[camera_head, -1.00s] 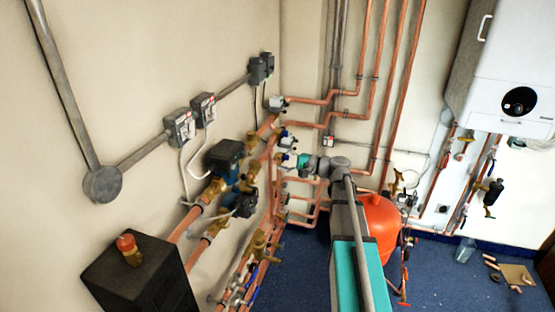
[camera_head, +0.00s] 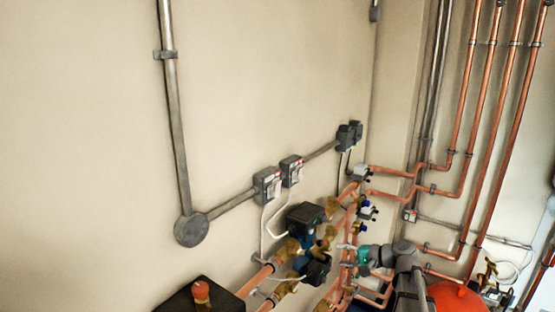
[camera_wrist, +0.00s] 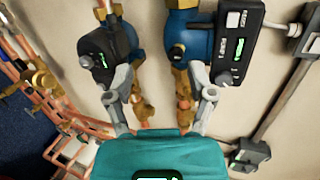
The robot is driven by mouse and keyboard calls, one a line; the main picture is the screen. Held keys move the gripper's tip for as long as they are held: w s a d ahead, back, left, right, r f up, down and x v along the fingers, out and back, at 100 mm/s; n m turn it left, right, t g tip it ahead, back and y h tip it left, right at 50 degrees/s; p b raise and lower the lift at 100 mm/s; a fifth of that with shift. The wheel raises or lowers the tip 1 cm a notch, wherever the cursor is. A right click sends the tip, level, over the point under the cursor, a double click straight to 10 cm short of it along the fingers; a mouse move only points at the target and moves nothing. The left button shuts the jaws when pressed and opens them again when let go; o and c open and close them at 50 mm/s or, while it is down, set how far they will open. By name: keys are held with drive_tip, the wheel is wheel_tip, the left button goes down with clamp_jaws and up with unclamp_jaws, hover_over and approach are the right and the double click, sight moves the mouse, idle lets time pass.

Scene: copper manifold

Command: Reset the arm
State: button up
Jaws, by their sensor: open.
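My arm (camera_head: 405,265) comes in at the lower right of the head view. It reaches toward the copper pipework, its teal wrist close to the pumps. In the wrist view my gripper (camera_wrist: 162,100) is open, with its two grey fingers spread wide. Nothing is held between them. The fingertips appear near the brass fittings of two blue pumps with black control heads, the left pump (camera_wrist: 122,45) and the right pump (camera_wrist: 182,40). I cannot tell whether the fingers touch the fittings. The gripper's tips are small and unclear in the head view.
Copper pipes (camera_head: 468,95) run up the corner. Switch boxes (camera_head: 268,186) and grey conduit (camera_head: 175,130) line the wall. A black box with a red-capped valve (camera_head: 201,292) stands at lower left. A red vessel (camera_head: 455,297) sits beside my arm.

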drive_tip(key=s+a+f+n+g+h, duration=0.35)
drive_tip(key=s+a+f+h, duration=0.2)
drive_tip(key=s+f, duration=0.25)
drive_tip(key=s+d+f+n+g+h, duration=0.1)
drive_tip(key=s+f+n+g+h, duration=0.2)
drive_tip(key=s+h, duration=0.4)
drive_tip(key=shift+s+d+f, duration=0.3)
drive_tip(key=shift+s+f, duration=0.5)
drive_tip(key=shift+s, duration=0.85)
drive_tip(key=shift+n, duration=0.25)
